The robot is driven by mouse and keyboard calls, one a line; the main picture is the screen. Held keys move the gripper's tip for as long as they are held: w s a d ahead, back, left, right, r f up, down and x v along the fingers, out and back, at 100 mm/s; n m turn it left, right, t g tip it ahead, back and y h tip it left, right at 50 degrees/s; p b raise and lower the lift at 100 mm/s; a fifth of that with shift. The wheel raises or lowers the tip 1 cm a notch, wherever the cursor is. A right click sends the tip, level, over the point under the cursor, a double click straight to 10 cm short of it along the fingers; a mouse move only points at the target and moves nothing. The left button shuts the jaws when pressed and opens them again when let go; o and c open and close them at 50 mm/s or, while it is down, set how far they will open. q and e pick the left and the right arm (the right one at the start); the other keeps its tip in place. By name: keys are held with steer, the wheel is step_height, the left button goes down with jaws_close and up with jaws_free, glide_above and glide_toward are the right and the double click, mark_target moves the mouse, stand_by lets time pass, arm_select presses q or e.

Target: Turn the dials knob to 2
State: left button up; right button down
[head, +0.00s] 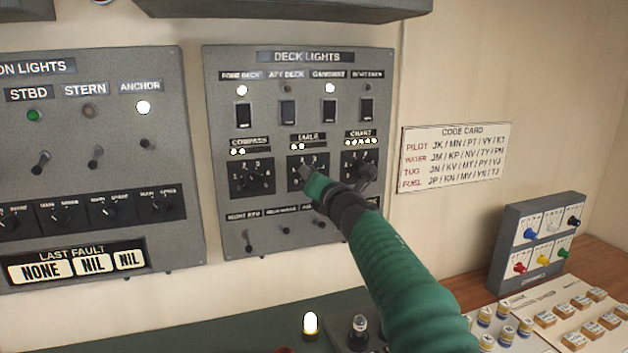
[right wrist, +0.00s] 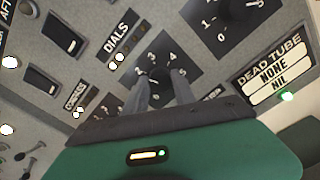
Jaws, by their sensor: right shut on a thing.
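The DIALS knob (right wrist: 158,74) is on a black dial plate (right wrist: 158,50) with white numbers, below the DIALS label. In the head view its plate (head: 294,180) is the middle one of three on the DECK LIGHTS panel (head: 228,210). My right gripper (right wrist: 160,84), also in the head view (head: 308,172), has its two grey fingers on either side of the knob, shut on it. The fingers hide much of the knob, and I cannot tell which number it points at. Lit dots (right wrist: 117,60) show beside the DIALS label. My left gripper is not in view.
The COMPASS knob (head: 251,178) sits left of the DIALS plate and the CHART knob (head: 366,174) close to its right, beside my right arm. Toggle switches (head: 284,228) line the panel below. A code card (head: 455,157) hangs on the right wall.

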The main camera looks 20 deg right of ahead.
steer(key=shift+f+n, duration=0.3)
steer(key=shift+f, duration=0.1)
steer(key=c, duration=1.2)
jaws_free()
steer(key=shift+o, duration=0.8)
steer(key=shift+w, duration=0.15)
steer(key=shift+r, duration=0.2)
